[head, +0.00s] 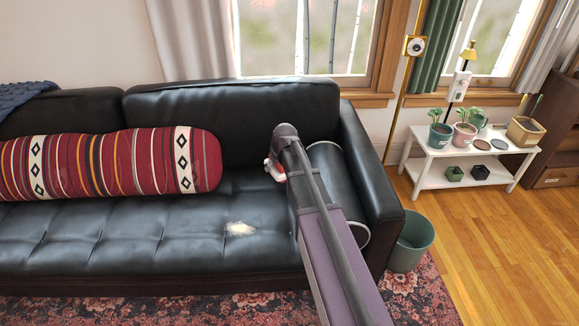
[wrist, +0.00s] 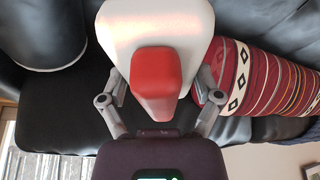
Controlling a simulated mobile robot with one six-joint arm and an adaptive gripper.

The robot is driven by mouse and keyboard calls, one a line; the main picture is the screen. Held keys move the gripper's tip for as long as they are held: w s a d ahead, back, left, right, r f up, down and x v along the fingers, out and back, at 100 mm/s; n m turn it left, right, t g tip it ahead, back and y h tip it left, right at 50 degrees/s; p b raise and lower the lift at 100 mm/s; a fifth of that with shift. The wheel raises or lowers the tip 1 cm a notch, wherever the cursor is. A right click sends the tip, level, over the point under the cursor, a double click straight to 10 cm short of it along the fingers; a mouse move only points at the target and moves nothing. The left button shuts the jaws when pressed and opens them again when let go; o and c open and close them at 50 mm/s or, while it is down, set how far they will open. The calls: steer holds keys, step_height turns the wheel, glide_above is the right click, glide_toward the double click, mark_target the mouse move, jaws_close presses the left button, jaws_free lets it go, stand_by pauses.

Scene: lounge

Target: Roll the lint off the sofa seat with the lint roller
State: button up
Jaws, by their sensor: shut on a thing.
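The black leather sofa seat (head: 130,235) has a pale, fuzzy patch of lint (head: 240,229) towards its right part, near the front. My gripper (wrist: 158,92) is shut on the lint roller (wrist: 155,30), with one finger on each side of its red part; the wide white part lies beyond. In the head view only a small white and red bit of the roller (head: 272,170) shows, as my arm hides the rest. It is behind and to the right of the lint, apart from it. The lint cannot be made out in the wrist view.
A red striped bolster (head: 110,162) lies along the back of the seat. A black bolster with pale edging (head: 330,170) lies by the right armrest (head: 370,170), partly behind my arm. A green bin (head: 411,242) and a white plant stand (head: 450,150) are to the right.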

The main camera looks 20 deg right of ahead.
steer(key=w+a+f+n+y+b, duration=0.1)
steer(key=w+a+f+n+b, duration=0.2)
steer(key=a+f+b, duration=1.6)
steer(key=shift+w+a+f, duration=0.55)
steer(key=shift+a+f, duration=0.25)
steer(key=shift+a, duration=1.55)
